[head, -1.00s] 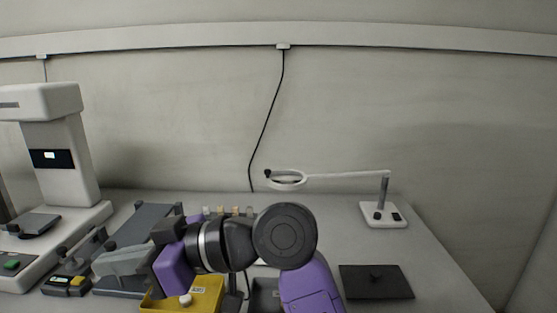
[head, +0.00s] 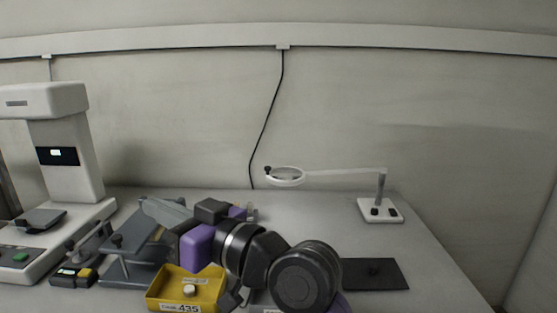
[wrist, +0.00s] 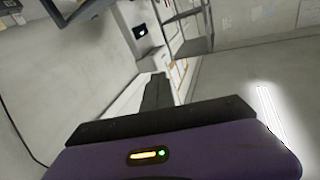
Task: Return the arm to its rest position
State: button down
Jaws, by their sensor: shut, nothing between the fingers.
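A yellow bin (head: 205,298) with a white knobbed part stands just below my gripper. A grey angled rack (head: 130,262) is close behind it. A white instrument (head: 65,165) stands left. A magnifier lamp (head: 382,208) and a black plate (head: 385,275) are right.

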jog(key=w+d+f+m+t+h, duration=0.1)
jog(key=d+f+m+t+h, duration=0.1)
jog(key=d+f+m+t, duration=0.5)
jog(key=s+d+f+m+t+h, duration=0.2)
jog(key=s+d+f+h, duration=0.4)
jog(key=d, duration=0.5)
jog(key=s+d+f+m+t+h, duration=0.25)
jog(key=s+d+f+h, duration=0.25)
jog(key=s+d+f, duration=0.4)
jog(key=s+d+f+g+h, duration=0.1)
jog(key=s+d+f+g, duration=0.2)
jog(key=s, duration=0.5)
jog(key=s+d+f+g+h, duration=0.1)
jog(key=s+d+f+h, duration=0.1)
jog(key=s+d, duration=0.5)
jog(key=s+d+f+g+h, duration=0.1)
jog(key=s+f, duration=0.2)
jog(key=s, duration=0.7)
notch_tip(320, 180, up, 14)
jog(key=p, duration=1.3)
jog(key=shift+w+d, duration=0.15)
jog(key=shift+w, duration=0.1)
